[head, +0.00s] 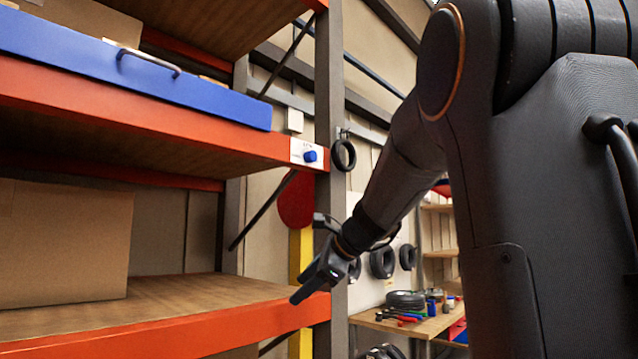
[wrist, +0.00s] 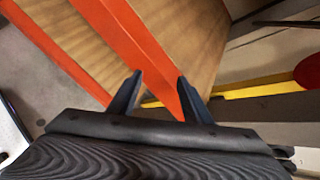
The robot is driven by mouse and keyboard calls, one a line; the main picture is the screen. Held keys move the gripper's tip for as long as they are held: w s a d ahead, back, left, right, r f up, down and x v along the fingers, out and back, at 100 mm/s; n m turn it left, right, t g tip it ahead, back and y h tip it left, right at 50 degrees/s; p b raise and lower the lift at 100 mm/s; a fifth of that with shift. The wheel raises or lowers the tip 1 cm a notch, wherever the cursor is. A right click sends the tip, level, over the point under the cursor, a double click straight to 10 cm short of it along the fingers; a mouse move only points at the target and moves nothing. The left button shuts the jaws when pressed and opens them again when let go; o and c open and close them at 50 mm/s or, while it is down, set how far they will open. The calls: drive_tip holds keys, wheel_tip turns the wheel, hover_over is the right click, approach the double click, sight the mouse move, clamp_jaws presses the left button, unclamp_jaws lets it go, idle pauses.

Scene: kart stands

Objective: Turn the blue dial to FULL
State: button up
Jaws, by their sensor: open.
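The blue dial (head: 310,156) sits on a small white plate (head: 299,151) at the right end of the orange middle shelf beam, in the head view. Markings on the plate are too small to read, so I cannot tell the dial's setting. My gripper (head: 305,284) is below the dial, beside the right end of the lower orange beam, apart from the dial. In the wrist view my gripper (wrist: 158,88) shows two spread fingers with nothing between them. The dial is not in the wrist view.
The lower shelf's orange beam (head: 190,326) runs close to my gripper, and a grey rack post (head: 329,90) stands behind it. A blue drawer (head: 110,70) with a metal handle is above left. A cardboard box (head: 65,243) stands on the lower shelf. A workbench (head: 425,325) stands further back.

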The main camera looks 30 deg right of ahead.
drive_tip(key=d+r+m+t+y, duration=0.1)
drive_tip(key=d+r+m+t, duration=0.15)
drive_tip(key=r, duration=0.65)
drive_tip(key=d+r+m+t, duration=0.1)
drive_tip(key=d+r+m, duration=0.25)
drive_tip(key=r, duration=0.55)
drive_tip(key=m+t+y, duration=0.1)
drive_tip(key=m+t, duration=0.1)
drive_tip(key=t, duration=0.2)
approach(314, 155)
drive_tip(key=w, duration=0.1)
drive_tip(key=shift+g, duration=0.25)
drive_tip(key=p+x, duration=0.2)
drive_tip(key=x, duration=0.5)
drive_tip(key=shift+w+a+r, duration=0.15)
drive_tip(key=shift+r, duration=0.05)
drive_tip(key=c, duration=1.1)
